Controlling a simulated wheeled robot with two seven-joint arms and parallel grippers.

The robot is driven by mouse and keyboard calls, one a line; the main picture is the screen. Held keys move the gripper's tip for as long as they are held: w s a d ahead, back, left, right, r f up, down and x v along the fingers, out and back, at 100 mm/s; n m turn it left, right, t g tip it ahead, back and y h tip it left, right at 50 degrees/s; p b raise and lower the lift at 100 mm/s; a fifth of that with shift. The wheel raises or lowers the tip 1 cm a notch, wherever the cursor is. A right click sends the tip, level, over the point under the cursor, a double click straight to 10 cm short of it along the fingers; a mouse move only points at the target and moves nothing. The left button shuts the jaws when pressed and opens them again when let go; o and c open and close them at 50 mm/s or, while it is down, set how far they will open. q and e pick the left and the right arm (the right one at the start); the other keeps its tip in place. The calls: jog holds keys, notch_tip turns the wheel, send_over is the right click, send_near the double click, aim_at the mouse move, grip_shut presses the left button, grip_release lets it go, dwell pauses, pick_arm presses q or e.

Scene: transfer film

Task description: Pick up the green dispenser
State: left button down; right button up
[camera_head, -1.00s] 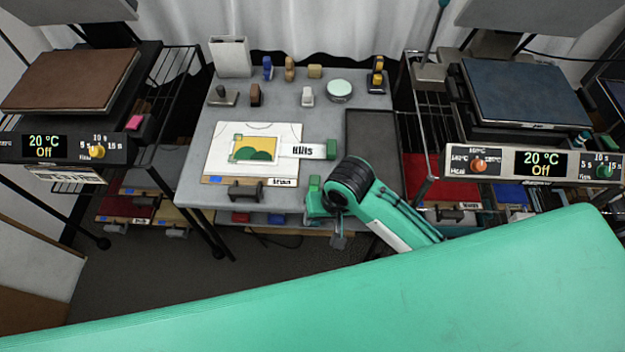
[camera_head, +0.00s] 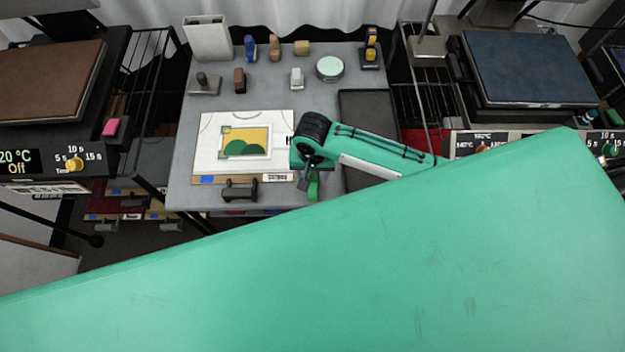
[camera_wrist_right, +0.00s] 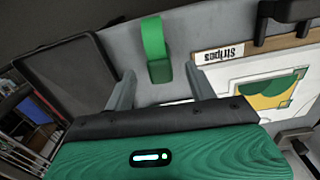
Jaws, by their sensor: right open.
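The green dispenser (camera_head: 313,188) stands near the front edge of the grey table, partly hidden by my right arm. In the right wrist view the green dispenser (camera_wrist_right: 156,48) shows as a bright green strap shape with a block-like end. My right gripper (camera_wrist_right: 160,82) is open, its two grey fingers on either side of the dispenser's near end, apparently without touching it. In the head view my right gripper (camera_head: 305,178) is beside the dispenser and mostly hidden by its own wrist. My left gripper is not in view.
A white sheet with a green and yellow print (camera_head: 245,143) lies left of the gripper, with a dark handle (camera_head: 240,189) in front. A dark tray (camera_head: 366,108) lies to the right. Several small blocks and stamps, such as a blue one (camera_head: 250,48), stand farther back.

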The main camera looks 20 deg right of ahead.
aim_at(313, 178)
jog(key=shift+s+f+p, duration=0.1)
jog(key=shift+f+p, duration=0.4)
jog(key=shift+f, duration=0.35)
notch_tip(313, 178, down, 3)
jog(key=shift+f+p, duration=0.15)
jog(key=shift+p, duration=0.25)
jog(key=shift+f, duration=0.3)
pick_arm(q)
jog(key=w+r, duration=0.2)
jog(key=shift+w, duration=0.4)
pick_arm(e)
jog(key=c, duration=1.1)
